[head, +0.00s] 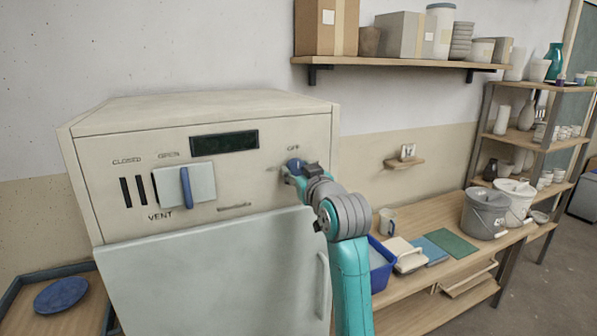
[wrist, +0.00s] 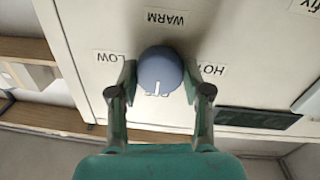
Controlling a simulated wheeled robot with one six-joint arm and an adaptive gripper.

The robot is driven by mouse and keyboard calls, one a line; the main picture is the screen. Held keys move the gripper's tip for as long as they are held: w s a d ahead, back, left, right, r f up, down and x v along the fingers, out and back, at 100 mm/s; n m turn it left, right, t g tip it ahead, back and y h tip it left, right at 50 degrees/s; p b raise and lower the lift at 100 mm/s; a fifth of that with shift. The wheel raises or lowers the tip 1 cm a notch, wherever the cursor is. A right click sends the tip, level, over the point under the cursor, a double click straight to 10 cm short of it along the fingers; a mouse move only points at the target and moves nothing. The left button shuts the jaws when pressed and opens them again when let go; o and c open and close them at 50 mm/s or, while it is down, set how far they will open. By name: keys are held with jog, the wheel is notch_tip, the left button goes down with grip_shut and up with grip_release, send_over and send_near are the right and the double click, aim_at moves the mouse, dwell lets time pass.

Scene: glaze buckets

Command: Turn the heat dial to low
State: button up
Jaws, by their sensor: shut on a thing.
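The heat dial (wrist: 158,66) is a round blue knob on the cream kiln front. In the head view the dial (head: 294,162) shows just below the OFF label. My gripper (wrist: 159,82) is shut on the dial, one finger on each side of it. In the head view my gripper (head: 295,171) partly hides the dial. The wrist view shows the panel upside down: LOW (wrist: 109,57) at left, WARM (wrist: 166,18) above, HOT (wrist: 211,70) at right. The dial's white pointer faces down in the wrist view, toward the partly hidden OFF label.
The kiln (head: 205,112) has a dark display (head: 224,140) and a vent slider with a blue handle (head: 186,188) left of the dial. A workbench (head: 410,303) with a blue bin (head: 381,268) and buckets (head: 486,213) stands at right. A shelf (head: 400,62) hangs above.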

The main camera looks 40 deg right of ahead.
jog(key=m, duration=0.4)
jog(key=shift+m, duration=0.3)
jog(key=m, duration=0.4)
jog(key=shift+d+y, duration=0.1)
jog(key=shift+y, duration=0.3)
jog(key=m, duration=0.4)
jog(key=shift+m, duration=0.3)
jog(key=shift+m+y, duration=0.3)
jog(key=shift+m, duration=1.5)
jog(key=o, duration=1.2)
jog(key=shift+c, duration=0.2)
